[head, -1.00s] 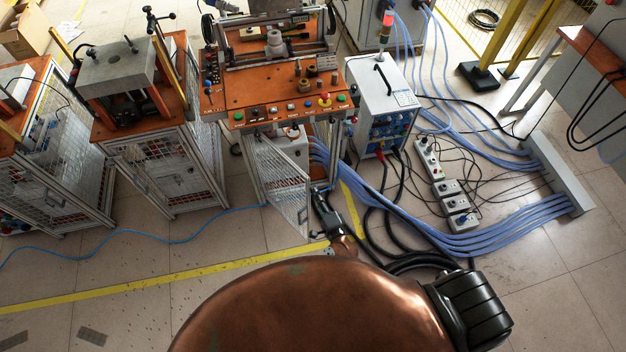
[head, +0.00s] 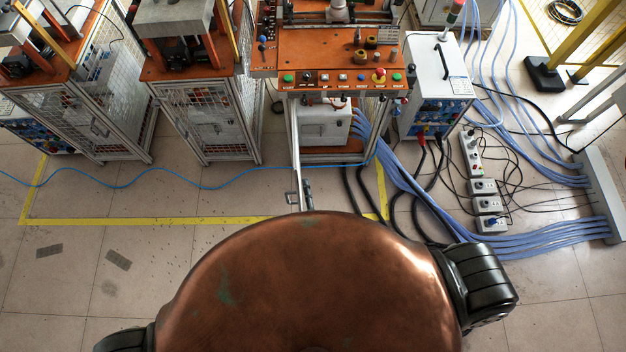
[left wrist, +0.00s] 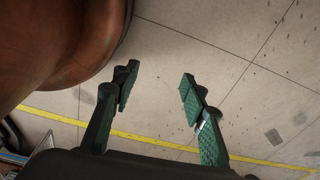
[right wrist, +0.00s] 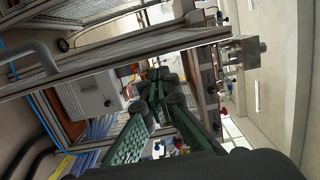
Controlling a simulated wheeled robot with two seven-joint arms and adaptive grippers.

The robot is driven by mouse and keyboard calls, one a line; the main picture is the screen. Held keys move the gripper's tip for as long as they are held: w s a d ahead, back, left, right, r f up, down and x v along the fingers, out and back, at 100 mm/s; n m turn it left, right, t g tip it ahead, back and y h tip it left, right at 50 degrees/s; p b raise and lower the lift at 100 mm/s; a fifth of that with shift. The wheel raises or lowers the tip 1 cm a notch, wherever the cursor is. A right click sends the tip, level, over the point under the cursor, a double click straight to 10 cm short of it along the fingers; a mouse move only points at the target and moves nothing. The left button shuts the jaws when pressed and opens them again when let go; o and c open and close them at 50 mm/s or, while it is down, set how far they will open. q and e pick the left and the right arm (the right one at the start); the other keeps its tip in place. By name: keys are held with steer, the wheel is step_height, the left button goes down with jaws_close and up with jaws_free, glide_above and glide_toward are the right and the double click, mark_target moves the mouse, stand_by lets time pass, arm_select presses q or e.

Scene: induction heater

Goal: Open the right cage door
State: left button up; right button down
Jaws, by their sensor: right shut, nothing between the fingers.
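The right cage door (head: 296,150) is a narrow metal-framed panel under the orange-topped control station (head: 330,65). It stands swung out toward me and shows almost edge-on in the head view. In the right wrist view its long metal frame (right wrist: 100,62) crosses the picture, with a grey curved handle (right wrist: 32,50) at the left. My right gripper (head: 307,188) is beside the door's near end, mostly hidden behind my copper body. Its fingers (right wrist: 158,85) come together with nothing between them. My left gripper (left wrist: 155,80) is open and empty above the floor.
Inside the open cage is a white box (head: 325,122). A white power unit (head: 437,75) stands to the right, with blue hoses (head: 400,180) and black cables on the floor. Another mesh cage (head: 205,120) stands left. The tiled floor at front left is clear.

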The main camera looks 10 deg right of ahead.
steer(key=shift+s, duration=3.8)
steer(key=w+a+r+n+g+y, duration=0.1)
steer(key=w+r+n+g+y, duration=0.15)
steer(key=w+n+y, duration=0.35)
steer(key=s+d+r+n+g+h, duration=0.3)
steer(key=s+d+n+g, duration=0.35)
steer(key=s+d, duration=0.55)
steer(key=s+d+r+n+g+h, duration=0.3)
steer(key=s+d+n+g, duration=0.4)
steer(key=d, duration=0.8)
steer(key=s+a+f, duration=0.1)
steer(key=s+f, duration=0.1)
steer(key=f, duration=1.3)
steer(key=s+f, duration=0.2)
steer(key=f, duration=1.3)
arm_select(q)
steer(key=shift+s+f, duration=0.1)
steer(key=shift+s, duration=1.1)
arm_select(e)
steer(key=s+f+g+y, duration=0.1)
steer(key=s+f, duration=1.6)
steer(key=s, duration=0.1)
steer(key=shift+s+a+n, duration=0.2)
steer(key=shift+s+n, duration=0.1)
steer(key=shift+n, duration=0.05)
